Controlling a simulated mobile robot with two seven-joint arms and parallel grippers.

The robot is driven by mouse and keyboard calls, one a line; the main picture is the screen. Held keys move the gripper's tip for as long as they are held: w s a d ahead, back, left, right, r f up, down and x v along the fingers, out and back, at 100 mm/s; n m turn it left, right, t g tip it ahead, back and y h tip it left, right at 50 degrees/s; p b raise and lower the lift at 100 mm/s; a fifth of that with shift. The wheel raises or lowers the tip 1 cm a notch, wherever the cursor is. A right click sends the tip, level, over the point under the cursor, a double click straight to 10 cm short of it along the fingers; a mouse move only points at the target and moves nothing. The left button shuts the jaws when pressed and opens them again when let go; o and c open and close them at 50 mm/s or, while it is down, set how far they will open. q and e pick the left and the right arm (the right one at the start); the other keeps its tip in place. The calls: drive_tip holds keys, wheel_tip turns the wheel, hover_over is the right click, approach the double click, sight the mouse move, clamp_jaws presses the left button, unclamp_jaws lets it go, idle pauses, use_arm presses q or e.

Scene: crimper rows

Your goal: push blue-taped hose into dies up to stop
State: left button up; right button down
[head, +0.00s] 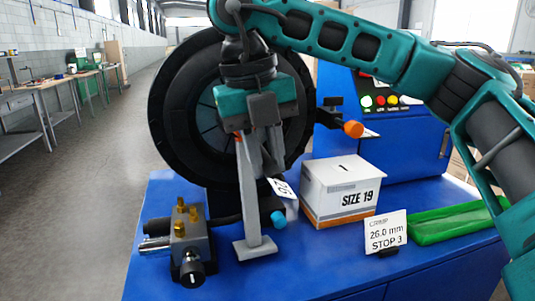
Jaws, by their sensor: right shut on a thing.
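The hose is a short dark length (226,219) low in front of the black ring, with a blue end (278,218) that shows just right of my gripper finger. My right gripper (254,205) reaches down from above, its long grey fingers close together across the hose. It appears shut on the hose, though the finger hides the grip itself. A white tag marked "26" (282,187) hangs tilted beside the fingers. The big black ring (170,110) of the crimper stands behind my gripper. Its dies are largely hidden, and the hose looks outside them. My left gripper is out of view.
A white and orange "SIZE 19" box (341,195) stands right of the hose. A grey block with brass fittings (190,240) stands left. The blue tabletop (300,270) is clear in front.

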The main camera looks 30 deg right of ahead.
drive_tip(key=shift+w+d+r+p, duration=0.1)
drive_tip(key=shift+w+d+p, duration=0.1)
drive_tip(key=shift+w, duration=0.2)
drive_tip(key=shift+w+d+p, duration=0.1)
drive_tip(key=shift+w+p, duration=0.05)
drive_tip(key=shift+w, duration=0.25)
drive_tip(key=shift+a+r, duration=0.1)
drive_tip(key=shift+r+p, duration=0.1)
drive_tip(key=shift+p, duration=0.4)
unclamp_jaws()
idle(0.5)
idle(0.4)
